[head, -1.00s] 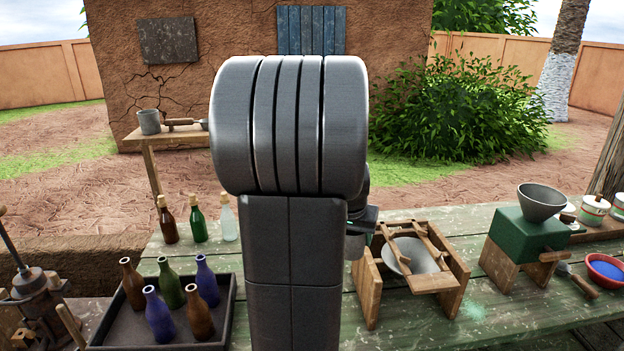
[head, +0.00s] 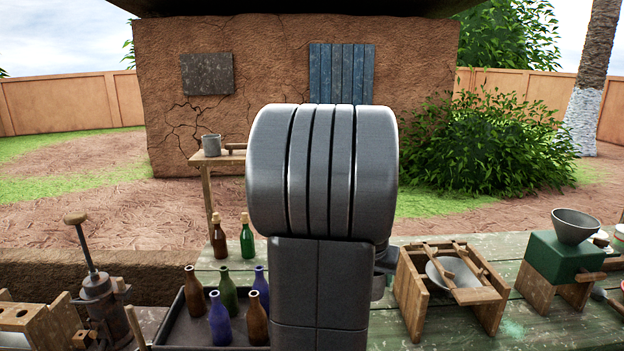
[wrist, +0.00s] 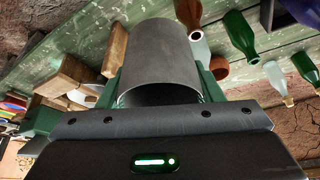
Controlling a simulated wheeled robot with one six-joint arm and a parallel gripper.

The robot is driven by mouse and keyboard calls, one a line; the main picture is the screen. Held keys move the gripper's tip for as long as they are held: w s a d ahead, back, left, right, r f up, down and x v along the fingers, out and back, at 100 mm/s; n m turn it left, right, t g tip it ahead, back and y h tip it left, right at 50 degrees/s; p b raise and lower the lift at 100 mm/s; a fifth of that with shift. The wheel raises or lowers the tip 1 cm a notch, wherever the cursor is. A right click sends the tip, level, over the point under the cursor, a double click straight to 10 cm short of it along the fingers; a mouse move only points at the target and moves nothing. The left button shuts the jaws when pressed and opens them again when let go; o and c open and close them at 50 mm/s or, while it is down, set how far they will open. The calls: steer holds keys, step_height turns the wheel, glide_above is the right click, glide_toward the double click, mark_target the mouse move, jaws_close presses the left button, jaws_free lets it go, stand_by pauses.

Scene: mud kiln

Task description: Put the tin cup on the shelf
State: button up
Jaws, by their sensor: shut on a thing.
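My gripper (wrist: 160,88) is shut on a plain grey metal cylinder, which looks like the tin cup (wrist: 160,55), in the wrist view. Its green fingers press on both sides, and the cup's open rim faces the camera. In the head view my own arm hides the gripper and the cup. A similar grey mug (head: 211,145) stands upright on a wooden bench (head: 205,162) by the mud wall. I cannot tell for sure which surface is the shelf.
The green worktable (head: 540,320) holds a dark tray (head: 180,325) of bottles, more bottles behind it, a wooden frame with a bowl (head: 452,273), and a green grinder (head: 560,258). A lever press (head: 103,300) stands at left. Bare ground lies between table and bench.

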steer(key=w+a+f+n+y, duration=0.1)
steer(key=w+a+f+n, duration=0.1)
steer(key=a+f, duration=0.5)
steer(key=w+a+f+n, duration=0.2)
steer(key=w+a+f, duration=0.2)
steer(key=a+f, duration=0.3)
step_height(320, 180, down, 5)
steer(key=shift+w+a+r+y, duration=0.1)
steer(key=shift+w+a+y, duration=0.2)
steer(key=shift+w+y, duration=0.1)
steer(key=shift+s, duration=0.15)
